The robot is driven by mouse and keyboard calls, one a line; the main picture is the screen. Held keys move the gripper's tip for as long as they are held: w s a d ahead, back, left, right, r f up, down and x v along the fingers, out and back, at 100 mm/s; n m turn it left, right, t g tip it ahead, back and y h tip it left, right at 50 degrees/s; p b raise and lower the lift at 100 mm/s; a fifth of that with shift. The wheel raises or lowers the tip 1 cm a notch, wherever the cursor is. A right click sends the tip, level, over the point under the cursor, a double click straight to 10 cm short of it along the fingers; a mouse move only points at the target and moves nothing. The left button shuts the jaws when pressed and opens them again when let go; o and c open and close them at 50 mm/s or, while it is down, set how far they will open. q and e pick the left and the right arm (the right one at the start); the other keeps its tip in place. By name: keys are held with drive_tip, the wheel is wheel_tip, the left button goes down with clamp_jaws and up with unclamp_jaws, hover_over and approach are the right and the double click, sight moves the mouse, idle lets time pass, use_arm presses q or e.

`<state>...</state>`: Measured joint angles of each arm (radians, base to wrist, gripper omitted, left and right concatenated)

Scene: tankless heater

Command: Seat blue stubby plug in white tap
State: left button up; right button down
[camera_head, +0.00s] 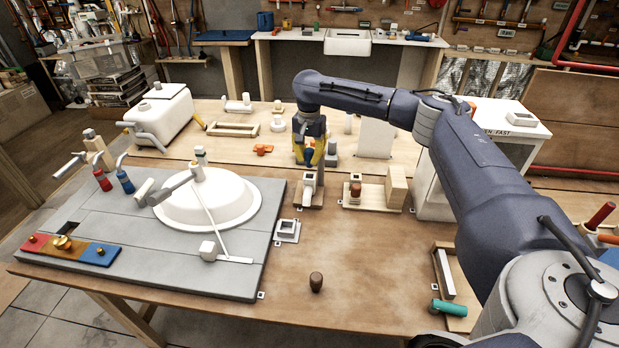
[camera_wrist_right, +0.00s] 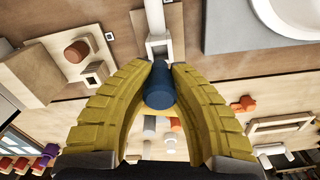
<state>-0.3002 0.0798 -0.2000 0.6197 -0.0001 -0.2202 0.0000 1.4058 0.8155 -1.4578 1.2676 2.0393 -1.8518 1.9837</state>
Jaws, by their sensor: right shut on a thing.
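My right gripper (camera_head: 310,160) reaches in from the right and points down above a white tap (camera_head: 308,188) on a wooden base. In the right wrist view, its yellow fingers are shut on the blue stubby plug (camera_wrist_right: 158,90) near the fingertips (camera_wrist_right: 158,68). The plug's far end is near the square mouth of a white tap (camera_wrist_right: 158,30); I cannot tell whether they touch. The plug cannot be made out in the head view, where the fingers hide it. My left gripper is not in view.
A wooden stand with a reddish-brown plug (camera_head: 355,189) is just right of the tap. A white basin (camera_head: 225,208) lies on a grey board to the left. A small square fitting (camera_head: 287,230) and a brown knob (camera_head: 316,282) stand in front, with clear tabletop around them.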

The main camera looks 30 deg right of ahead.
sight(309, 150)
drive_tip(key=shift+f, duration=0.35)
drive_tip(key=shift+f, duration=1.3)
drive_tip(key=shift+f, duration=1.7)
idle(1.8)
drive_tip(key=c, duration=1.3)
unclamp_jaws()
drive_tip(key=shift+o, duration=0.2)
wheel_tip(309, 150, up, 12)
drive_tip(key=shift+a+f, duration=0.1)
